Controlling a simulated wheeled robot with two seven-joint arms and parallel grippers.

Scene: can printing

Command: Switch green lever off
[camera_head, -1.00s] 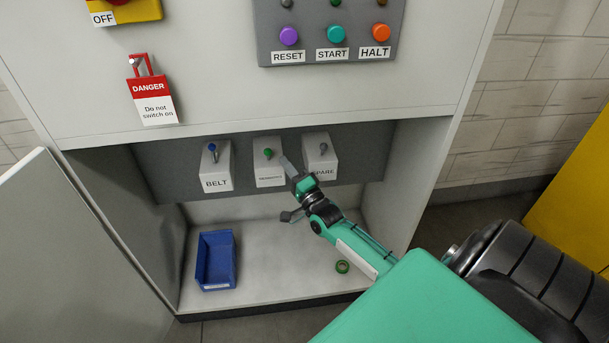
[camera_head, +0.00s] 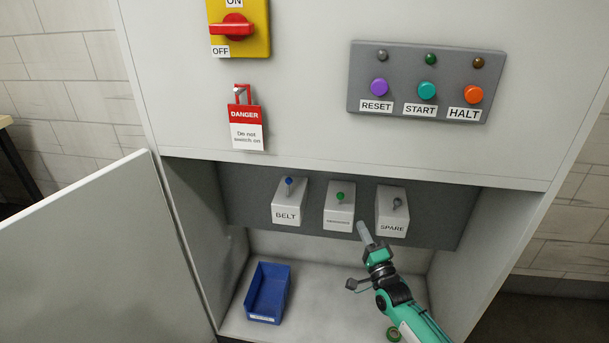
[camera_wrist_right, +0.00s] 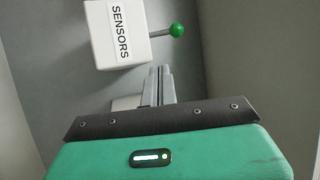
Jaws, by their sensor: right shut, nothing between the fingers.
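The green lever (camera_head: 340,196) is a short pin with a green ball on the middle white box (camera_head: 338,219). Its label is too small in the head view; the right wrist view reads SENSORS on the box (camera_wrist_right: 101,52). There the green lever (camera_wrist_right: 177,30) sticks out from the box, past the label's upper edge. My right gripper (camera_head: 362,230) is shut and empty, in front of and below the gap between the middle and SPARE boxes. In the wrist view its fingertips (camera_wrist_right: 160,71) are apart from the lever, with a clear gap. My left gripper is not in view.
The BELT box (camera_head: 287,205) with a blue lever stands left, the SPARE box (camera_head: 391,215) with a grey lever right. A blue bin (camera_head: 267,293) and a green ring (camera_head: 393,334) are on the cabinet floor. A red DANGER tag (camera_head: 246,128) hangs above. An open door (camera_head: 90,255) stands left.

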